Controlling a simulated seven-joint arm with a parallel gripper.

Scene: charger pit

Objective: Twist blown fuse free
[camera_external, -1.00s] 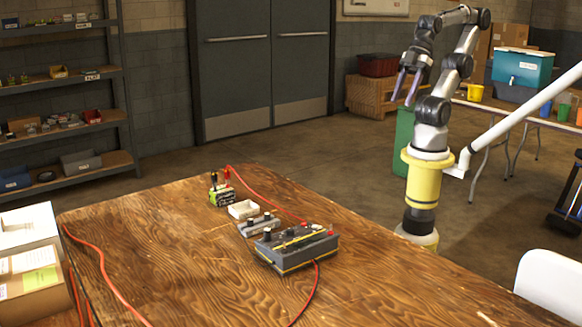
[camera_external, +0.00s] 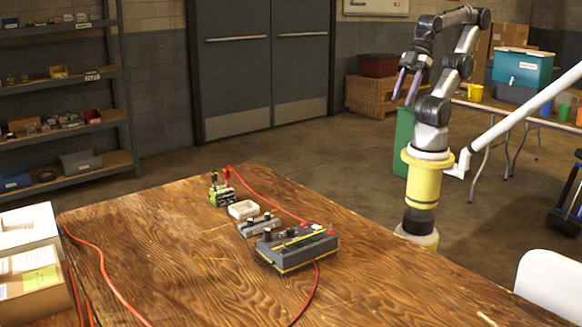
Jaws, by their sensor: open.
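My gripper (camera_external: 407,87) is open and empty, its two purple-grey fingers pointing down. It is raised well above and to the right of the things on the wooden table (camera_external: 180,290). A dark grey box with yellow trim (camera_external: 297,250), black knobs and red parts on top sits near the table's middle. A small grey block with black knobs (camera_external: 259,226) lies behind it. A small white tray (camera_external: 243,209) is farther back. No part can be made out clearly as the blown fuse; the details are too small.
A green and black device with upright clips (camera_external: 221,193) stands at the back of the table. Red cables (camera_external: 262,187) run across the tabletop. Boxes (camera_external: 32,265) are at the left edge. The table's front and right areas are mostly clear.

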